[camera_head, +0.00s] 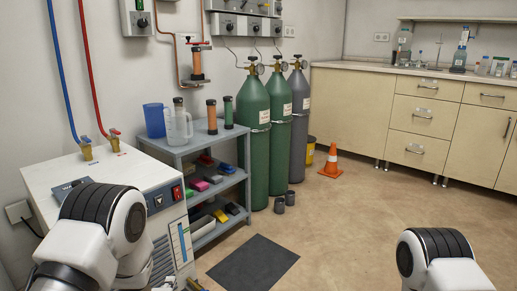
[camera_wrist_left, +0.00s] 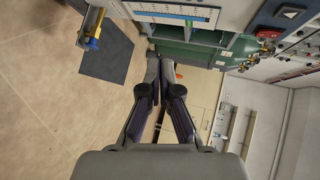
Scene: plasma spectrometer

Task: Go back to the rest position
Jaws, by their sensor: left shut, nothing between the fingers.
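My left gripper (camera_wrist_left: 158,68) shows in the left wrist view with its two dark fingers together at the tips, shut and holding nothing. It is in free air, with the floor, cabinets and machine behind it. In the head view my left arm comes in at the lower left, in front of the white machine (camera_head: 110,176), and hides part of it. My right arm shows only as a white and black link at the lower right of the head view; its gripper is out of the picture.
A grey shelf (camera_head: 207,141) with jugs and coloured items stands beside the machine. Green and grey gas cylinders (camera_head: 253,140), an orange cone (camera_head: 331,163) and beige cabinets (camera_head: 420,120) stand behind. A dark mat (camera_head: 253,264) lies on the floor. The middle floor is clear.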

